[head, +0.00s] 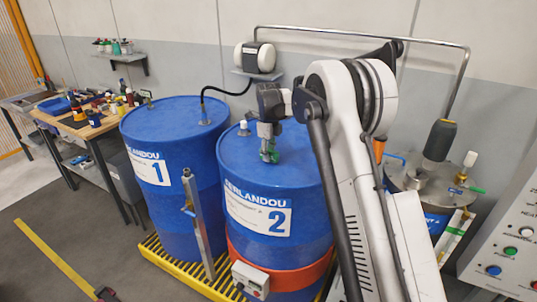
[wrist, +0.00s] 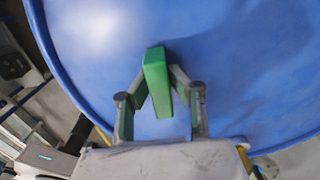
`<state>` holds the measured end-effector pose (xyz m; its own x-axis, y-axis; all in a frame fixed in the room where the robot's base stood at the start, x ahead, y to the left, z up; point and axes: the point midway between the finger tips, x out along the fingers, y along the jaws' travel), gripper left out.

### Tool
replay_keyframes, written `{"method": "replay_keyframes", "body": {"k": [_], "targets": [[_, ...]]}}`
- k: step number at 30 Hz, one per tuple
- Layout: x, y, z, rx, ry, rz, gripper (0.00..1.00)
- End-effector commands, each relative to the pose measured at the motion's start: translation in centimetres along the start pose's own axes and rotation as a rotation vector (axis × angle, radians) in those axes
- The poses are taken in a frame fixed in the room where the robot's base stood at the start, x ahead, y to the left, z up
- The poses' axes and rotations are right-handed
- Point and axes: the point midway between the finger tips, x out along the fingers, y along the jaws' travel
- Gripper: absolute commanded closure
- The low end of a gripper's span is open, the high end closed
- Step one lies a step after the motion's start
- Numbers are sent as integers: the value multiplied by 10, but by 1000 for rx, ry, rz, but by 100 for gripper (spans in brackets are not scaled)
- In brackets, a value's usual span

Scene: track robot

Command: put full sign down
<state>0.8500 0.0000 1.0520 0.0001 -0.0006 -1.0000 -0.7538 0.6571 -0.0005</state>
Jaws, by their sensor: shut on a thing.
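In the wrist view a green block-like piece (wrist: 156,72), likely the full sign, stands between my gripper's (wrist: 160,92) two fingers. My gripper is shut on it. Behind it is the blue top of a drum. In the head view my gripper (head: 268,150) points down over the lid of blue drum 2 (head: 240,160), and a small green part of the sign (head: 272,156) shows at the fingertips. I cannot tell whether the sign touches the lid. No lettering on the sign is readable.
Blue drum 1 (head: 165,118) stands left of drum 2 on a yellow grate (head: 163,262). A white-capped bung (head: 243,127) rises from drum 2's lid. A metal vessel (head: 425,182) stands at the right. A cluttered workbench (head: 95,131) is at the far left.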

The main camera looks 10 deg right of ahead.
Motion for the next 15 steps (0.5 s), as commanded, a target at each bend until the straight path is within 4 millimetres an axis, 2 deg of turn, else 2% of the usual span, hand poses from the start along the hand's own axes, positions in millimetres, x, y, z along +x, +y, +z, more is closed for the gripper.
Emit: {"method": "replay_keyframes", "body": {"k": [12,13,15], "targets": [[8,0,0,0,0,0,100],[7,0,0,0,0,0,79],[6,0,0,0,0,0,69]]}}
